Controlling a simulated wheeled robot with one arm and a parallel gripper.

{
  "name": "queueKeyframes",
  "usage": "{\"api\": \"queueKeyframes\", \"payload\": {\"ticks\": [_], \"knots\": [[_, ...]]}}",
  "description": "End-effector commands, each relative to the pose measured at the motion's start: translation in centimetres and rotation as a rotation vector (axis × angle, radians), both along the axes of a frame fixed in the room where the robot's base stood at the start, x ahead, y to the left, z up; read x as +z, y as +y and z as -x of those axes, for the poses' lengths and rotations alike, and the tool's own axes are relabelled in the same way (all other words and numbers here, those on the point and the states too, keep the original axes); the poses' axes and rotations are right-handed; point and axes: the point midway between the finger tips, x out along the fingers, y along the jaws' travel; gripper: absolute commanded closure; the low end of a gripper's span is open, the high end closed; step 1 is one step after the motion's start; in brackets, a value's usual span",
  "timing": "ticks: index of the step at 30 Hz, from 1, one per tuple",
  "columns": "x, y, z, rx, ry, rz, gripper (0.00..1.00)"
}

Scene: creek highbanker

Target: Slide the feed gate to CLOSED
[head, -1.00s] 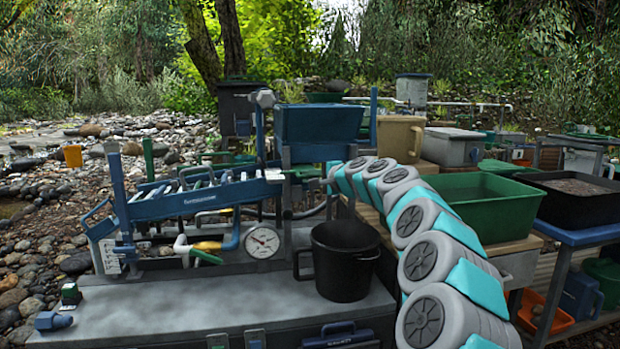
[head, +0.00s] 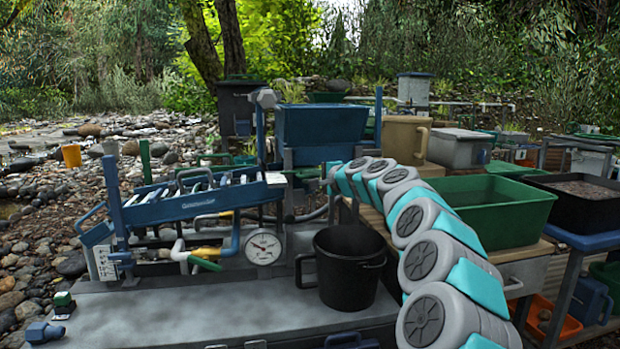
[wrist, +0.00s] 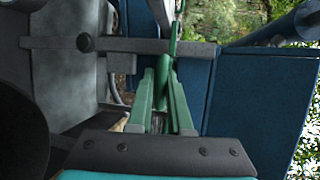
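In the head view my arm reaches up to the hopper's lower right. No gate marking is readable.
A blue-railed sluice (head: 190,200) stands left, with a pressure gauge (head: 264,247) below it. A black bucket (head: 345,275) sits on the grey bench beside my arm. A green tub (head: 495,208) and a black tray (head: 575,195) stand right.

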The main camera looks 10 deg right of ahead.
Motion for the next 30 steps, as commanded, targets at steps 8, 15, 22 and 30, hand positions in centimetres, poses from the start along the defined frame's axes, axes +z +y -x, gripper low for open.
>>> {"api": "queueKeyframes", "payload": {"ticks": [8,15,22,30], "knots": [[0.3,0.0,0.0,-0.002,-0.004,-0.001,0.55],[0.2,0.0,0.0,-0.001,-0.003,-0.001,0.55],[0.3,-0.6,1.3,0.000,-0.001,-0.002,0.55],[1.0,-2.0,4.4,0.000,-0.003,-0.001,0.55]]}}
